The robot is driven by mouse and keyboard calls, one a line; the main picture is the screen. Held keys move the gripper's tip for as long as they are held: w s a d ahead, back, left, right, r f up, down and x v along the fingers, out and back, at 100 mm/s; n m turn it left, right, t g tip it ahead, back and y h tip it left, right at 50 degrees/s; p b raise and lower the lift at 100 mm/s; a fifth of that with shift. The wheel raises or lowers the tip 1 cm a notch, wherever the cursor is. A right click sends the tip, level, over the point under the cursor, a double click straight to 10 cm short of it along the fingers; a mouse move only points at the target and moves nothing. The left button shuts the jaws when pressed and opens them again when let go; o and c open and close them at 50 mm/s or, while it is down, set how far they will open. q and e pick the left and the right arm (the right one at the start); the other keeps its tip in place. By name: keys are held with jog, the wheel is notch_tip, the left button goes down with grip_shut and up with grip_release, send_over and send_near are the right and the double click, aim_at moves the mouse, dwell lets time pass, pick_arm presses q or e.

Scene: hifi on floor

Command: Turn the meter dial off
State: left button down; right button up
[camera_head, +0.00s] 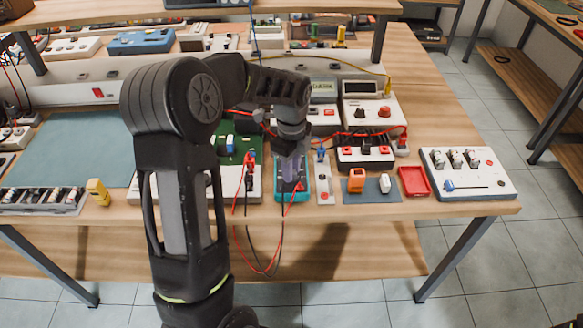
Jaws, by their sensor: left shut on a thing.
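The teal handheld meter (306,193) lies near the front edge of the workbench, with red and dark test leads at its lower end. My left arm reaches over the bench, and my left gripper (291,178) points down onto the meter's face. It is shut, with its fingertips over the middle of the meter where the dial would be. The gripper hides the dial, so its setting cannot be read. My right gripper is not in view.
A red lead hangs below the bench's front edge. A narrow white switch strip (323,185) stands just right of the meter. An orange block (356,180), a red tray (414,181) and a white switch panel (466,184) are farther right. A yellow block (98,192) stands left.

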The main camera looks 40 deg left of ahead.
pick_arm(q)
jog(key=shift+n, duration=0.5)
jog(key=n+b, duration=0.1)
jog(key=n, duration=0.2)
jog(key=shift+n, duration=0.3)
jog(key=n, duration=0.4)
jog(key=n+b, duration=0.1)
jog(key=n, duration=0.8)
jog(key=shift+n, duration=0.3)
jog(key=c, duration=1.2)
grip_release()
jog(key=shift+r, duration=0.1)
